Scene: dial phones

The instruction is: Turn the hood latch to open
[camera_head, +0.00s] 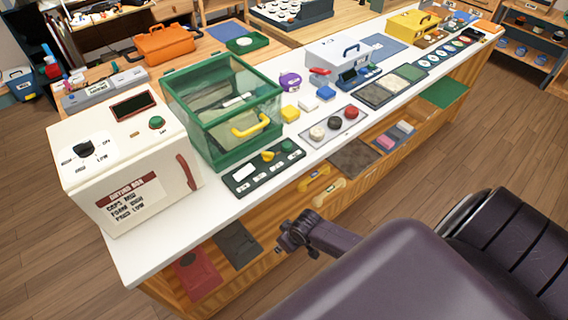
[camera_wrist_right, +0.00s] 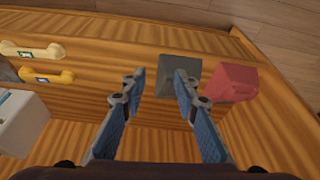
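A green-framed clear hood (camera_head: 222,112) with a yellow handle (camera_head: 250,126) stands on the white counter and looks closed. A dark green panel (camera_head: 243,180) lies in front of it, with a yellow knob-like latch (camera_head: 268,156), a round dark knob and white labels. I cannot tell from the picture whether that yellow piece is the hood latch. My right gripper (camera_head: 297,234) is in front of the counter, below the panel and apart from it. In the right wrist view its fingers (camera_wrist_right: 158,85) are spread and empty. My left gripper is not in view.
A white drying box (camera_head: 125,165) with a black dial stands left of the hood. The wooden shelf below holds a red item (camera_head: 195,275), a dark grey item (camera_head: 238,243) and yellow and cream handsets (camera_head: 328,191). Coloured blocks and a button tray (camera_head: 335,127) sit right of the hood.

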